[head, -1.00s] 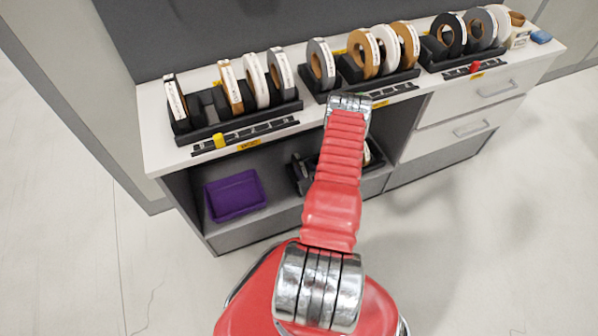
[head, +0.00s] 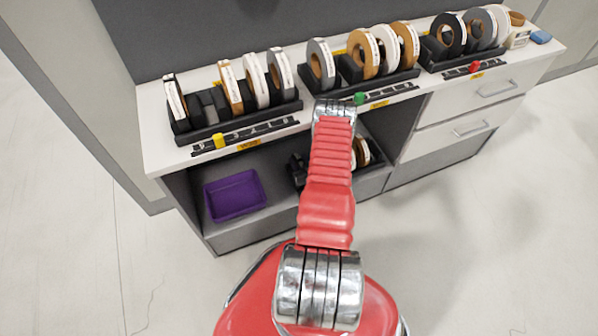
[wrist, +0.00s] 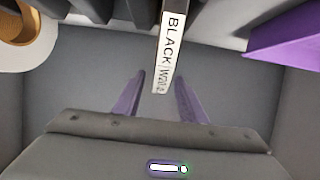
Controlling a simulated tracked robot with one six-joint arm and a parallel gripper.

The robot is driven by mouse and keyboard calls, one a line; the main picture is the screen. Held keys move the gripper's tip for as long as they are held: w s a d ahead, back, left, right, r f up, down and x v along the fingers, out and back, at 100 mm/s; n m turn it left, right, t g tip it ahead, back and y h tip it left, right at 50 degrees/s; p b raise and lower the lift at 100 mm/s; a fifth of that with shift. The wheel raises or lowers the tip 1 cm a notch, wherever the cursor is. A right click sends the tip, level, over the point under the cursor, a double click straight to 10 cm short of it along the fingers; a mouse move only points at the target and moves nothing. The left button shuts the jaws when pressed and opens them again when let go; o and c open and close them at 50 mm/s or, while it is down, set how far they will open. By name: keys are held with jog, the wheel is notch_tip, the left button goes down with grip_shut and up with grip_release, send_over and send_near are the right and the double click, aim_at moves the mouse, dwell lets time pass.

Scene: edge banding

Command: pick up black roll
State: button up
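In the wrist view, a black roll (wrist: 169,50) shows edge-on with a white label reading "BLACK" and a partly legible second word. My gripper (wrist: 159,76) is open, with two purple fingers. The label's lower end appears between the fingertips, with gaps on both sides; I cannot tell the depth. In the head view, my arm hides the gripper and part of the lower shelf. A dark rack (head: 298,170) shows there left of the arm.
A purple bin (head: 235,195) is on the lower shelf and shows at the wrist view's upper right (wrist: 288,35). Brown and white rolls (wrist: 20,30) are at its upper left. Several rolls stand in racks (head: 240,118) on the countertop (head: 155,135) above.

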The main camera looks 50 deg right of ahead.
aim_at(296, 156)
jog(key=shift+x, duration=1.75)
jog(key=shift+s, duration=0.1)
jog(key=shift+c, duration=0.2)
grip_shut()
